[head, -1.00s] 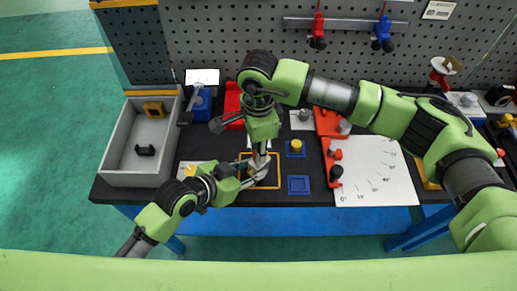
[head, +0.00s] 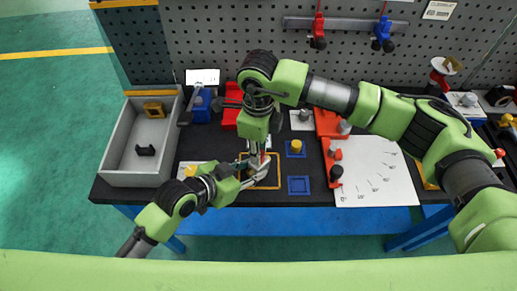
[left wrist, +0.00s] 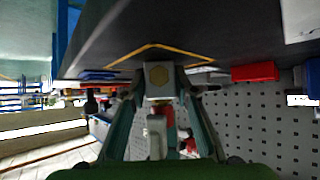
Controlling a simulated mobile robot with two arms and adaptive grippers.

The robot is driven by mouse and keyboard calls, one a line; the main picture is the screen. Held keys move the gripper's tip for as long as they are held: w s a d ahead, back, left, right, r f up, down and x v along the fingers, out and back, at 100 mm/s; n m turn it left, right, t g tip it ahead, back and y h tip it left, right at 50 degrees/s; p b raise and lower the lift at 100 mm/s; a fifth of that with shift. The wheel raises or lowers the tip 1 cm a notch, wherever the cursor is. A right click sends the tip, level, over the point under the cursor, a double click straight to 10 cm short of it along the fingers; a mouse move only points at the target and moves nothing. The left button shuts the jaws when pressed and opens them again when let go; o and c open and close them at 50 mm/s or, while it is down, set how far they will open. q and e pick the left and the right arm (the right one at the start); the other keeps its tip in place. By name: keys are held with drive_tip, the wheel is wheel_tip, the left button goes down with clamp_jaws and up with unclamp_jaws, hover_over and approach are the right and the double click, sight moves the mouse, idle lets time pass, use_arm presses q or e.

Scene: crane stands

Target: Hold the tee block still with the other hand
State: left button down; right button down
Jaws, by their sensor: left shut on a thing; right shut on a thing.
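The tee block is a grey block with a dull gold hexagonal face, seen in the left wrist view (left wrist: 157,78). It stands at the yellow-outlined square (head: 279,171) on the bench. My left gripper (head: 262,175) reaches in low from the left and is shut on the tee block; its two fingers flank it in the left wrist view (left wrist: 158,97). My right gripper (head: 261,150) points down from above, close over the same spot, and is shut on a part mostly hidden by its fingers. A grey part (left wrist: 156,128) with red behind it shows beside the tee block.
A grey open bin (head: 112,150) with a black and a yellow piece stands at left. A red bin (head: 230,118) is behind the grippers. Blue square fixtures (head: 299,186), orange holders (head: 328,122) and a white marked board (head: 375,180) lie to the right.

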idle(0.3)
drive_tip(key=m, duration=0.5)
drive_tip(key=m, duration=0.5)
idle(0.4)
drive_tip(key=c, duration=1.7)
unclamp_jaws()
